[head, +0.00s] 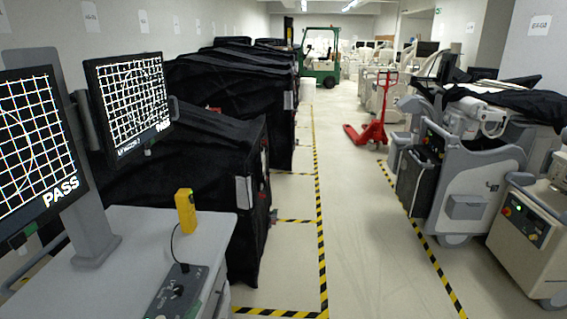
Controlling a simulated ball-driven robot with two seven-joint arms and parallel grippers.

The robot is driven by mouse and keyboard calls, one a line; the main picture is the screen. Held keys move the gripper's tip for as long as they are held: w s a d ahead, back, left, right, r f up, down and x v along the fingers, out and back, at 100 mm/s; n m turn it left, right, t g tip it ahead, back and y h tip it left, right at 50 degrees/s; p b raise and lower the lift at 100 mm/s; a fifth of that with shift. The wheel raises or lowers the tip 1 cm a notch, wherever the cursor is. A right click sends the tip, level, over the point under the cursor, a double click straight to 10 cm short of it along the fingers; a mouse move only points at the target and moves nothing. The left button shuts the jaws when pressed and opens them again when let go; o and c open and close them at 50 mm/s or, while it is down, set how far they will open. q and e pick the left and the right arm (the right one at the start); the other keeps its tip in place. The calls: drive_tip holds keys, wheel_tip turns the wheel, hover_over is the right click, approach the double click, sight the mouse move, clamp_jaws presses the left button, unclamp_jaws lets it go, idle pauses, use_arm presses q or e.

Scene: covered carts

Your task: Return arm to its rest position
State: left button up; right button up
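No part of my arms shows in the head view. Neither my left nor my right gripper is in the picture, so I cannot see whether they are open or shut or hold anything. A grey cart (140,232) stands close at the lower left. It bears two monitors, a near one (32,150) and a farther one (130,97), both showing a white grid and the word PASS. A yellow handheld device (186,211) stands upright on the cart top, with a cable running to a dark control panel (178,293).
Black-covered carts (222,135) line the left side. Grey wheeled machines (470,185) and a beige cabinet (527,240) stand at right. Yellow-black floor tape (321,220) edges a clear aisle (365,230). A red pallet jack (375,130) and a green forklift (320,65) stand farther back.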

use_arm(q)
drive_tip(key=s+a+f+n+g+y, duration=0.2)
drive_tip(key=s+a+f+g+y, duration=0.15)
drive_tip(key=s+a, duration=0.45)
drive_tip(key=s+a+f+n+g+y, duration=0.1)
drive_tip(key=s+a+f+g+y, duration=0.1)
drive_tip(key=s+a+g, duration=0.45)
drive_tip(key=s+d+f+g+h+b, duration=0.1)
drive_tip(key=s+d+f+h+b, duration=0.15)
drive_tip(key=f, duration=1.25)
drive_tip(key=s+d+f+h+b, duration=0.15)
drive_tip(key=s+f, duration=0.25)
drive_tip(key=f, duration=1.2)
drive_tip(key=s+f+n+g+b, duration=0.3)
drive_tip(key=s+f+b, duration=0.1)
drive_tip(key=s+f, duration=1.5)
drive_tip(key=shift+s+d+f+n+h, duration=0.25)
drive_tip(key=shift+s+f+n+h, duration=0.1)
drive_tip(key=shift+s+f+n, duration=0.1)
